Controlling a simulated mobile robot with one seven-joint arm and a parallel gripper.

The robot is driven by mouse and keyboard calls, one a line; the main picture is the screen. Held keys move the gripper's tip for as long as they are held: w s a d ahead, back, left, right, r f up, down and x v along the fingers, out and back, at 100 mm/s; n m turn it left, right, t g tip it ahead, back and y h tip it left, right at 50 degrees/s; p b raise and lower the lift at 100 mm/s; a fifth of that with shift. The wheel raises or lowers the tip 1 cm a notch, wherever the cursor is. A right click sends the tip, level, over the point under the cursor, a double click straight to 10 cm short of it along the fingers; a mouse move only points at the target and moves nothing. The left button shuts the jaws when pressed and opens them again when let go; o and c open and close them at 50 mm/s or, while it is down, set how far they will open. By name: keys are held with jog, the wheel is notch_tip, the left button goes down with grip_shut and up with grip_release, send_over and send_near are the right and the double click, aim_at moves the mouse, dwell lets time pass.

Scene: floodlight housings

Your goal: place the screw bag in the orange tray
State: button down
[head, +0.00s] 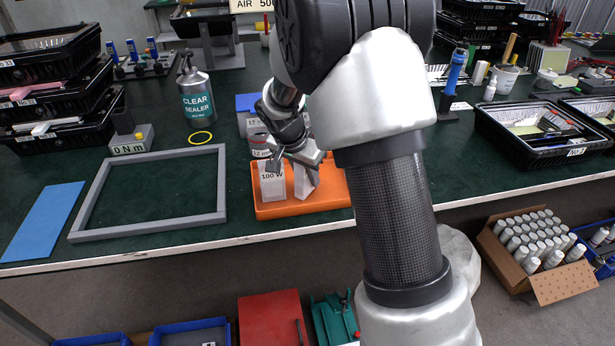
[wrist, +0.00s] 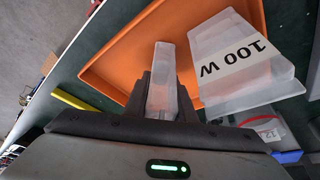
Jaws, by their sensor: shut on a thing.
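The orange tray (head: 325,203) lies on the green bench near its front edge; its floor and rim also show in the wrist view (wrist: 110,60). My gripper (head: 298,160) is above the tray, pointing down. In the wrist view my gripper (wrist: 163,105) is shut on a pale translucent bag, which I take for the screw bag (wrist: 162,75). In the head view the bag (head: 306,183) hangs upright below the fingers, within the tray's outline. I cannot tell whether its bottom touches the tray. No screws can be made out in it.
A translucent piece marked 100 W (head: 271,182) stands in the tray's left part, close beside the bag. A grey frame (head: 150,228) lies to the left. A tin (head: 260,143) and a blue-topped item (head: 247,103) stand behind the tray.

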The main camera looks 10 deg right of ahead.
jog(key=shift+f, duration=0.15)
jog(key=c, duration=1.8)
grip_release()
jog(key=shift+o, duration=0.2)
